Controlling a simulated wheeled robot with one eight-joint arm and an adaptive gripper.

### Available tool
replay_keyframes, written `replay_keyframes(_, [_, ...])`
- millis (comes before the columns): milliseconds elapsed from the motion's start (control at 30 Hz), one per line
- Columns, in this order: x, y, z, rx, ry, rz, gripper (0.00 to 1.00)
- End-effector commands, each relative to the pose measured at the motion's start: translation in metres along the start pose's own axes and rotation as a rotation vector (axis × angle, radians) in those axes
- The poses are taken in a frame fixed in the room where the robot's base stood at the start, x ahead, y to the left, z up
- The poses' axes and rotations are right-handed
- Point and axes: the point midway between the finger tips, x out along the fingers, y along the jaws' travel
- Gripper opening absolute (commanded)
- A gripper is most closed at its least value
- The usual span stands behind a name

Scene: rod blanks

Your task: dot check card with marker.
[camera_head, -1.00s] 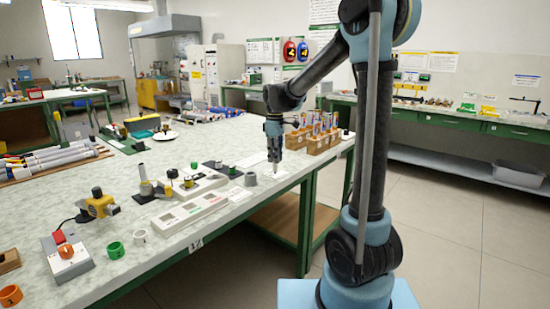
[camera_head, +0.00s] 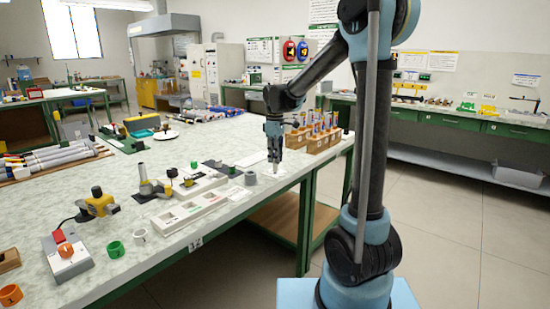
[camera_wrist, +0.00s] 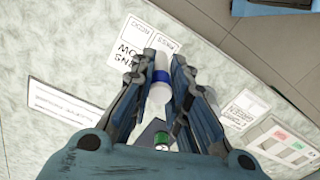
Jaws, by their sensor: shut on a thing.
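My gripper (camera_head: 274,157) is over the near right part of the long bench, pointing down. In the wrist view, my gripper (camera_wrist: 158,80) is shut on a white marker with a blue band (camera_wrist: 161,76). White cards with black print (camera_wrist: 140,45) lie on the bench beyond the marker's far end. One of them is likely the check card, but the print is too small to tell. In the head view, white paper (camera_head: 284,167) lies beside the fingertips. I cannot tell whether the marker tip touches it.
Wooden blocks holding several rods (camera_head: 318,143) stand to the right. A long pale tray (camera_head: 200,207) lies nearer the front edge. A dark mat with a small green piece (camera_wrist: 161,138) shows below the marker.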

Motion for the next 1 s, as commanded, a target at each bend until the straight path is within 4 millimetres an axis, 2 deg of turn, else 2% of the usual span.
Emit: replay_keyframes(1000, [0.0066, 0.0002, 0.0002, 0.0, 0.0, 0.0, 0.0])
